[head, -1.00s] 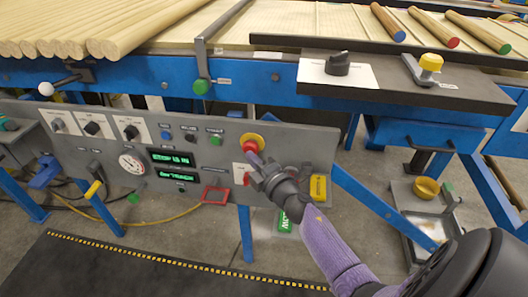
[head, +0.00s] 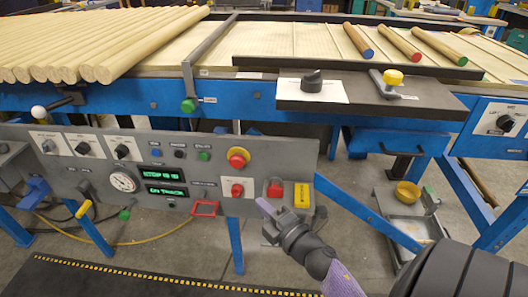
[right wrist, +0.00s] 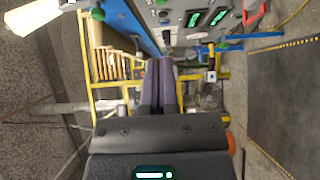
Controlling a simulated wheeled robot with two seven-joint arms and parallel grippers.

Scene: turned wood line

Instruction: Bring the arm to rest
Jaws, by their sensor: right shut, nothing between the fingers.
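From the head view I cannot tell whether the fingertips touch the panel. The right arm, with its lilac sleeve, comes in from the lower right. My left gripper is not in view.
A red knob (head: 237,190), a red switch (head: 275,187) and a yellow box (head: 301,195) are close to the gripper. A blue frame (head: 230,95) carries wooden rods above. A black mat (head: 130,278) lies on the floor. Bare floor shows below the panel.

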